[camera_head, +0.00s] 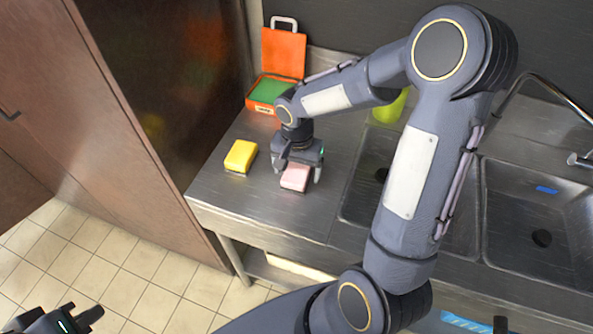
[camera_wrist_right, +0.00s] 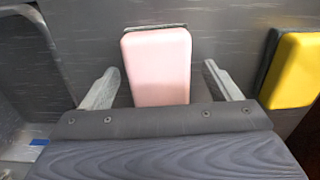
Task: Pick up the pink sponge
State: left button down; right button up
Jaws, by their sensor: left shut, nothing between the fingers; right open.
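The pink sponge (camera_head: 295,177) lies on the metal counter, with a dark layer along its edge. In the right wrist view the pink sponge (camera_wrist_right: 157,65) sits between the two open fingers, with a gap on each side. My right gripper (camera_head: 299,172) is open, low over the counter at the sponge, its fingers on either side of it. In the wrist view my right gripper (camera_wrist_right: 165,88) shows no finger touching the sponge. My left gripper (camera_head: 82,315) is shut and empty at the lower left, over the tiled floor, far from the counter.
A yellow sponge (camera_head: 240,156) lies just left of the pink one. An open orange box (camera_head: 283,52) with green inside stands at the back. A yellow-green cup (camera_head: 390,107) stands behind my right arm. Sink basins (camera_head: 525,205) are on the right. The counter (camera_head: 235,197) is clear in front.

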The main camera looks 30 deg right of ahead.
jog(key=shift+f, duration=0.3)
jog(key=shift+c, duration=0.4)
jog(key=c, duration=1)
jog(key=shift+o, duration=0.2)
